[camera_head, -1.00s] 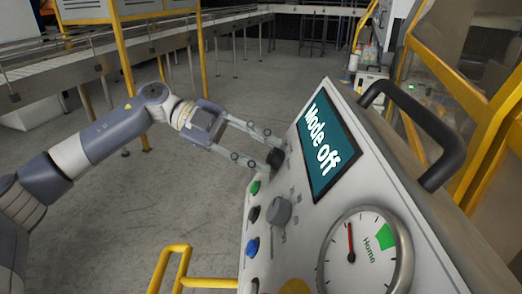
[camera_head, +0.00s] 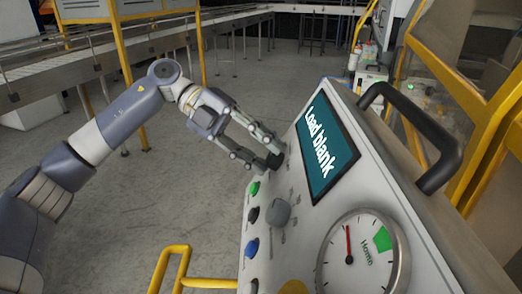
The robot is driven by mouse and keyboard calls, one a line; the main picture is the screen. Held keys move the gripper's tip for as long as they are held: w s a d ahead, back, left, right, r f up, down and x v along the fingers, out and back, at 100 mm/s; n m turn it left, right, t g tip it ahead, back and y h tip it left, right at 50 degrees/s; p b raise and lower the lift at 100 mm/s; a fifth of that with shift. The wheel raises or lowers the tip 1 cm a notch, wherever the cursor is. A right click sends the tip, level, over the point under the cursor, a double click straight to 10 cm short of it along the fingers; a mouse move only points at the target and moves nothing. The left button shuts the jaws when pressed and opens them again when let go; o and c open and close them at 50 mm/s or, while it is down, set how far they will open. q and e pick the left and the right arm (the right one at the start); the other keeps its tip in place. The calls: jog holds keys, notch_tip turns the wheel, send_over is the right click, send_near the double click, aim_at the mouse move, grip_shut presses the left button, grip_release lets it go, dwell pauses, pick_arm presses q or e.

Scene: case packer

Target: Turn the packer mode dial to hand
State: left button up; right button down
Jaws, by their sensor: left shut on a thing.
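The packer control panel (camera_head: 304,228) is a tilted light-grey box at the right. Its black mode dial (camera_head: 275,160) sits near the panel's upper left edge, below the screen. My left gripper (camera_head: 266,157) is shut on this dial, its fingers partly hiding it. The screen (camera_head: 325,150) reads "Load blank". I cannot read the dial's position marks. My right gripper is not in view.
Below the dial are a green button (camera_head: 254,188), a grey knob (camera_head: 279,211) and a blue button (camera_head: 251,247). A round gauge (camera_head: 361,258) and a black handle (camera_head: 424,133) are at the right. A yellow rail (camera_head: 175,262) stands at the lower left.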

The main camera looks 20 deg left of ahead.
pick_arm(q)
jog(key=shift+m+y, duration=0.6)
jog(key=shift+m, duration=0.9)
jog(key=o, duration=1)
jog(key=shift+o, duration=0.2)
jog(key=shift+a+r, duration=0.15)
jog(key=shift+r, duration=0.05)
jog(key=v, duration=1.1)
jog(key=shift+a, duration=0.2)
